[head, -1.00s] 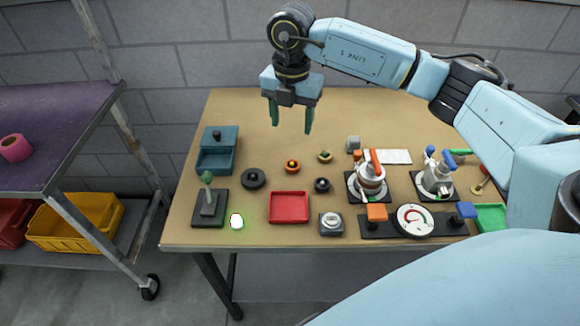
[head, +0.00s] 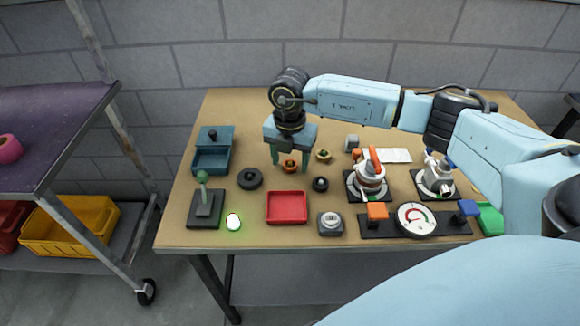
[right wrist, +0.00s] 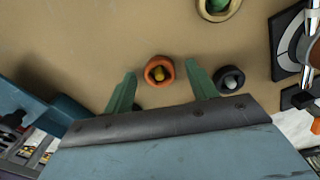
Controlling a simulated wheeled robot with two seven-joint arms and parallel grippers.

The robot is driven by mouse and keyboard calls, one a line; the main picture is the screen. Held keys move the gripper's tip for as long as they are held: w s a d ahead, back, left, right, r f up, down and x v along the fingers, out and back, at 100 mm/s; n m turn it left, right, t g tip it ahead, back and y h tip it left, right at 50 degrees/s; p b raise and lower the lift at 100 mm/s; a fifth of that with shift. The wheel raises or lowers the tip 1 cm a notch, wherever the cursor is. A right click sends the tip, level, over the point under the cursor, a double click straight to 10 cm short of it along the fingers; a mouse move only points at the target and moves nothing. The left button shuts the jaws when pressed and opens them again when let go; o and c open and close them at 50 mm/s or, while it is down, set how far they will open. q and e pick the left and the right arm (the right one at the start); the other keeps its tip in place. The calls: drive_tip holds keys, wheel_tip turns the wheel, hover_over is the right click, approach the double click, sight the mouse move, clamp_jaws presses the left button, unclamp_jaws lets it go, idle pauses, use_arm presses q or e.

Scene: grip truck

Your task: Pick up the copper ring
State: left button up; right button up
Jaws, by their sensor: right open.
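The copper ring (head: 289,171) lies on the tabletop around a small post with a yellowish tip. In the right wrist view the copper ring (right wrist: 149,73) shows between the two green fingers, clear of both. My right gripper (head: 290,161) is open and points down over the ring, with one finger on each side of it. The right gripper (right wrist: 161,73) is empty in the right wrist view. How high its fingertips are above the table is hard to tell. My left gripper is not in view.
A brass ring (head: 324,156) and a small black ring (head: 321,185) are close on the right. A larger dark ring (head: 250,179) is left. A red tray (head: 287,221) lies in front, a teal box (head: 212,160) stands left, and valves (head: 369,180) stand right.

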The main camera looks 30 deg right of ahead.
drive_tip(key=c, duration=1.1)
